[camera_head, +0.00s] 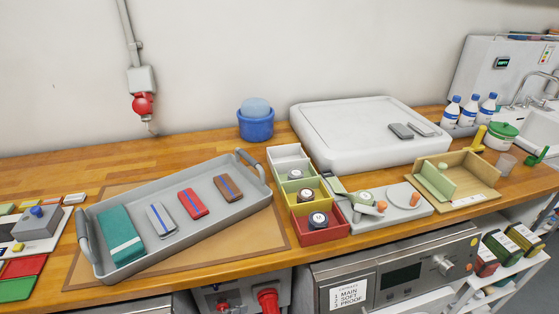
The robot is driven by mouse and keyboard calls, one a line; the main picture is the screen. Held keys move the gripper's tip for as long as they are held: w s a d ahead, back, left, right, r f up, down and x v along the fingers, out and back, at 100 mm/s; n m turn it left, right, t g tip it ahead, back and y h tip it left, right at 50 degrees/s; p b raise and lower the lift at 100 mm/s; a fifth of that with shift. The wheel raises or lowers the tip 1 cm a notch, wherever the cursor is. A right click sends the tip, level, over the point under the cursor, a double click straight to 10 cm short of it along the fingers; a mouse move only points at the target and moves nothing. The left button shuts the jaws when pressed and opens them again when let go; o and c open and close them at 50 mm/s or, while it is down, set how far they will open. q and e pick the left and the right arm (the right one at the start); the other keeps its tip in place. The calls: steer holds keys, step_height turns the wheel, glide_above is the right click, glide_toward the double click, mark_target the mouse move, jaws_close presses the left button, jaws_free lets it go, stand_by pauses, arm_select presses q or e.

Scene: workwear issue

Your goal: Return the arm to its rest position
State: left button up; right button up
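Neither of my arms or grippers shows in the head view. A grey tray (215,222) with two raised handles stands on the wooden counter (60,150) at left centre. In it lie a folded teal cloth (121,237) with a pale stripe and a row of smaller folded pieces: a grey one (160,220), a red one (193,204) and a brown one (223,187), each with a blue stripe. The tray rests on a brown mat (262,236).
A large white box (350,118) and a blue tub (256,126) stand behind. Bare counter shows at the back left.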

arm_select(q)
steer(key=s+a+f+n+y, duration=0.1)
steer(key=s+a+f+y, duration=0.1)
steer(key=s+a+f, duration=0.3)
steer(key=s+a+f+n+t+y, duration=0.1)
steer(key=s+a+f, duration=0.4)
steer(key=s, duration=0.6)
steer(key=shift+a+f+n+y, duration=0.3)
steer(key=shift+a+n+y, duration=0.45)
steer(key=shift+y, duration=0.45)
